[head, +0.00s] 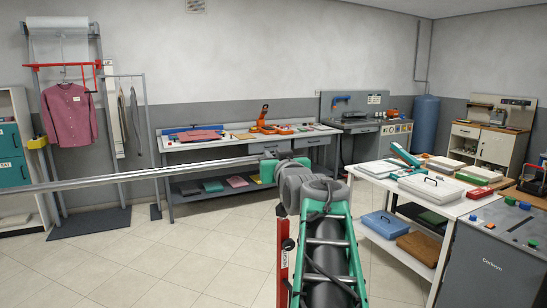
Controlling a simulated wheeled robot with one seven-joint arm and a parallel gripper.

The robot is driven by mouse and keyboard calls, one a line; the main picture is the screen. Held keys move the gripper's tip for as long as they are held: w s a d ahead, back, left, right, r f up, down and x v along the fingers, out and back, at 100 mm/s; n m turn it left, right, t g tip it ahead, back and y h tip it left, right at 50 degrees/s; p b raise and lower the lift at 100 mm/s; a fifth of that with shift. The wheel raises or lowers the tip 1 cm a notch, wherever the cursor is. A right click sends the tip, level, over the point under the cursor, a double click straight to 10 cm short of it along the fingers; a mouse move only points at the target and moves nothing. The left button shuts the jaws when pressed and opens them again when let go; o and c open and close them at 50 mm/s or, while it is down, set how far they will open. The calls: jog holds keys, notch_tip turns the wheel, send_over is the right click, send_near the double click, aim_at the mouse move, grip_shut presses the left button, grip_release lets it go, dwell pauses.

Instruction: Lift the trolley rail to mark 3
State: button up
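A long grey metal rail (140,175) crosses the left half of the head view, running nearly level from the left edge to my wrist. I take it to be the trolley rail. My gripper (272,168) is at the rail's right end, mostly hidden by my own grey and green arm. I cannot see its fingers or tell whether they grip the rail. An upright red strip (284,262) with a pale label stands just left of my forearm. Its marks are too small to read, and mark 3 cannot be made out.
A long workbench (208,147) with tools stands along the back wall. A white table (440,202) with folded items and a grey cabinet (490,262) are close on the right. A garment rack with a pink shirt (70,114) stands left. The tiled floor (170,265) at front left is clear.

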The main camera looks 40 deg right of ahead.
grip_shut()
dwell(0.9)
notch_tip(320, 180, up, 25)
jog(key=p, duration=1)
jog(key=shift+a+p, duration=0.15)
jog(key=shift+p, duration=0.15)
jog(key=shift+s+r, duration=0.15)
jog(key=shift+o, duration=0.4)
grip_release()
jog(key=o, duration=0.4)
jog(key=shift+f, duration=0.35)
